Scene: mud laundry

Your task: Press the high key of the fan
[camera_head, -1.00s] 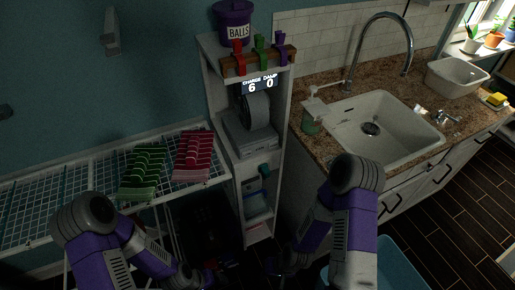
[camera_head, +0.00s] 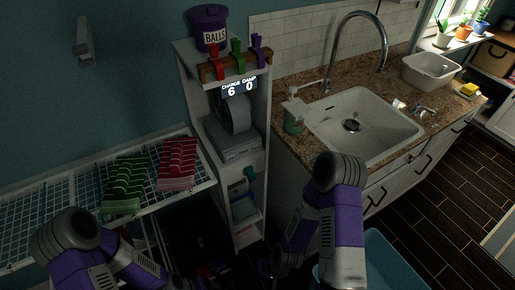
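The fan (camera_head: 237,116) appears as a grey round drum on a pale base (camera_head: 234,144) in the upper bay of the narrow white shelf tower. Its keys are too small and dim to tell apart. A lit display (camera_head: 240,87) above it reads CHARGE 6, DAMP 0. My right gripper (camera_head: 282,262) is low at the bottom middle, in front of and below the tower, well apart from the fan. It is dark and its fingers are unclear. My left forearm reaches in at the lower left; its gripper is lost in the dark at the bottom edge.
Red, green and purple clips hang on a wooden rail (camera_head: 209,73) below a purple BALLS bucket (camera_head: 208,28). A wire rack (camera_head: 40,205) holds green and pink pieces at left. The sink counter (camera_head: 290,90) stands right of the tower; a blue tub (camera_head: 385,262) is below.

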